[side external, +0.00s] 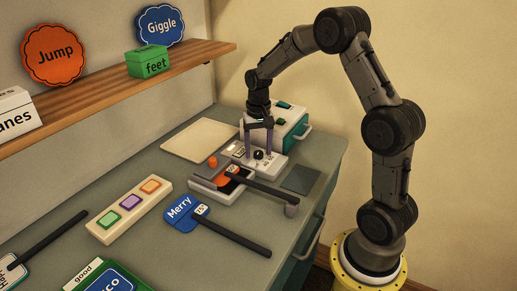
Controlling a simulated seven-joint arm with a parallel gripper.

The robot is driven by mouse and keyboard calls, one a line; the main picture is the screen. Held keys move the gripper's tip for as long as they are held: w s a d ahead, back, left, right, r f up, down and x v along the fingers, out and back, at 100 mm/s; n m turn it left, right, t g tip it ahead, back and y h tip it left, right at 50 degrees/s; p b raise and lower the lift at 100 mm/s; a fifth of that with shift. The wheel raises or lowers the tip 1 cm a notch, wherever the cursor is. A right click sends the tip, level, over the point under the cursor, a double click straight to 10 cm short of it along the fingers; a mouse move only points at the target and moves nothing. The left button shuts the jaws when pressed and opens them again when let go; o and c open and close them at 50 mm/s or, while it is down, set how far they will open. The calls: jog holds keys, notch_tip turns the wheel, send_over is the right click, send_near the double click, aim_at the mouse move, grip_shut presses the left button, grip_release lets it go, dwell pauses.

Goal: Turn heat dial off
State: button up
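A small black dial (259,155) sits on a white control box (272,168) near the middle of the bench, which I take to be the heat dial. Its pointer direction is too small to read. My gripper (259,153) points straight down over the box. Its two fingers are spread apart, one on each side of the dial in this view. I cannot tell whether either finger touches the dial. Next to the box is a low grey-white unit (208,186) with an orange knob and an orange patch.
A teal-and-white box (290,122) stands close behind my gripper. A dark-handled bar (270,190) crosses in front of the control box. A blue "Merry" paddle (182,212) and a three-button panel (130,208) lie nearer. A cream board (200,139) lies flat to the left.

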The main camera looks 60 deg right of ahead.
aim_at(259, 152)
notch_tip(259, 152, up, 14)
dwell(0.7)
jog(key=shift+f, duration=0.1)
jog(key=s+a+r+n+t, duration=0.3)
jog(key=s+a+r, duration=0.6)
jog(key=a, duration=0.3)
jog(key=s+a+f+n+t, duration=0.1)
jog(key=s+a+f+n, duration=0.1)
jog(key=s, duration=0.4)
jog(key=s+a+f+n+t, duration=0.1)
jog(key=s+a+f+n, duration=0.1)
jog(key=s+f+n, duration=0.2)
jog(key=s+f, duration=0.2)
jog(key=s, duration=0.1)
jog(key=shift+a+t, duration=0.3)
jog(key=shift+a, duration=0.1)
